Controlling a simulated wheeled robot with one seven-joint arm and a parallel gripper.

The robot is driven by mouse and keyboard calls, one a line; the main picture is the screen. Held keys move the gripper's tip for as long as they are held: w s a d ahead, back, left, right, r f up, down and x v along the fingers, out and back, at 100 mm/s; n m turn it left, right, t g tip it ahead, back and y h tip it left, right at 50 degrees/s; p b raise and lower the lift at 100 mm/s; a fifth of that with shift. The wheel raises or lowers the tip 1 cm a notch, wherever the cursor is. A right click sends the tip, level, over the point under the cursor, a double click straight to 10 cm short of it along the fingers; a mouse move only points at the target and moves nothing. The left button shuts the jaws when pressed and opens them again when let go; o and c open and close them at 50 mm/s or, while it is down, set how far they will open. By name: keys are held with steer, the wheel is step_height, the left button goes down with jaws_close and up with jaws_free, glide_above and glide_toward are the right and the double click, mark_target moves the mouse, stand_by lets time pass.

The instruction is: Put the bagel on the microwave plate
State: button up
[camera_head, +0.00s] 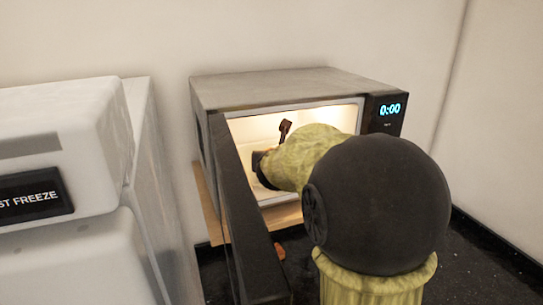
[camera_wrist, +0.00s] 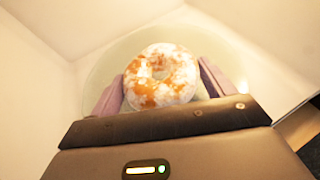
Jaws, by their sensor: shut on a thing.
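The bagel (camera_wrist: 161,76), a ring with white and orange-brown patches, sits between the two purplish fingers of my gripper (camera_wrist: 160,75) in the wrist view. My gripper is shut on it. The pale round microwave plate (camera_wrist: 100,72) shows behind and around the bagel; I cannot tell whether the bagel touches it. In the head view the microwave (camera_head: 275,90) stands open and lit, and my arm reaches into it. My arm hides the bagel and most of the plate there.
The open microwave door (camera_head: 240,215) stands out toward the camera, close to the left of my arm. A white appliance (camera_head: 60,150) marked "ST FREEZE" is at the left. A wooden board (camera_head: 205,205) lies under the microwave. Dark granite counter (camera_head: 480,260) is clear at the right.

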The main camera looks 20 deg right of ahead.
steer(key=w+p, duration=0.1)
steer(key=w, duration=0.2)
steer(key=shift+r+p, duration=0.1)
steer(key=shift+p, duration=0.25)
steer(key=shift+w+f, duration=0.2)
steer(key=shift+f, duration=0.25)
steer(key=shift+w+f, duration=0.2)
steer(key=shift+f, duration=0.25)
steer(key=shift+s, duration=0.15)
steer(key=shift+f, duration=0.2)
steer(key=o, duration=0.5)
steer(key=shift+r, duration=0.1)
